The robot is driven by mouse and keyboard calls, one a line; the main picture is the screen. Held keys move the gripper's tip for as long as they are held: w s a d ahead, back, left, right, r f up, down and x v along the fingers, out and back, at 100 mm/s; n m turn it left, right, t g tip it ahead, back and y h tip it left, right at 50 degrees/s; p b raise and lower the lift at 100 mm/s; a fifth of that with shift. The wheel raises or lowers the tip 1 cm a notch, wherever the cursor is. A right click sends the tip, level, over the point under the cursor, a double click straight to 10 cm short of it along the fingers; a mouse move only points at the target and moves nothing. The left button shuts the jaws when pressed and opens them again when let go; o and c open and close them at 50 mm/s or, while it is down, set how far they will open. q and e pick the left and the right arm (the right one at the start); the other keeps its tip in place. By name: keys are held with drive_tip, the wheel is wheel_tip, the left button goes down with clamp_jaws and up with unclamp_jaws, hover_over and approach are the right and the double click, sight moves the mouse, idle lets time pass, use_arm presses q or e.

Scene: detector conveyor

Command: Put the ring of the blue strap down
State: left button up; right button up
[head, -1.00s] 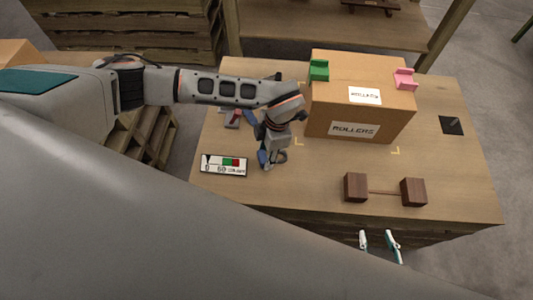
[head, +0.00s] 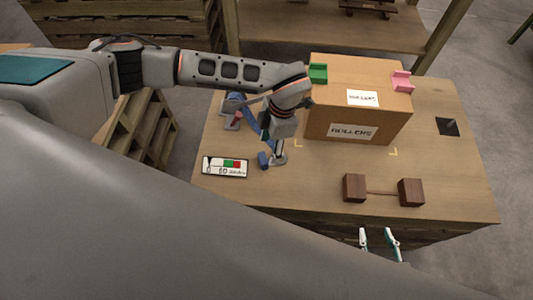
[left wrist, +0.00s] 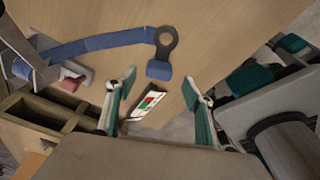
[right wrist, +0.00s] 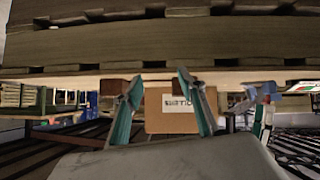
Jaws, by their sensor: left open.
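The blue strap (left wrist: 95,43) runs to a dark grey ring (left wrist: 168,40) with a short blue tab (left wrist: 158,69) on its near side. In the left wrist view the ring appears to lie flat on the wooden table. My left gripper (left wrist: 160,79) is open, with the tab just beyond and between its fingertips. In the head view my left gripper (head: 279,153) is over the ring's spot and partly hides it; the blue tab (head: 263,160) shows at its left. My right gripper (head: 377,235) is open and empty below the table's front edge.
A gauge card (head: 225,166) lies left of the ring. Two brown blocks joined by a rod (head: 383,191) stand front right.

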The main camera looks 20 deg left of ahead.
use_arm(q)
drive_tip(key=r, duration=0.6)
drive_tip(key=shift+w+d+p, duration=0.25)
drive_tip(key=shift+d+p, duration=0.1)
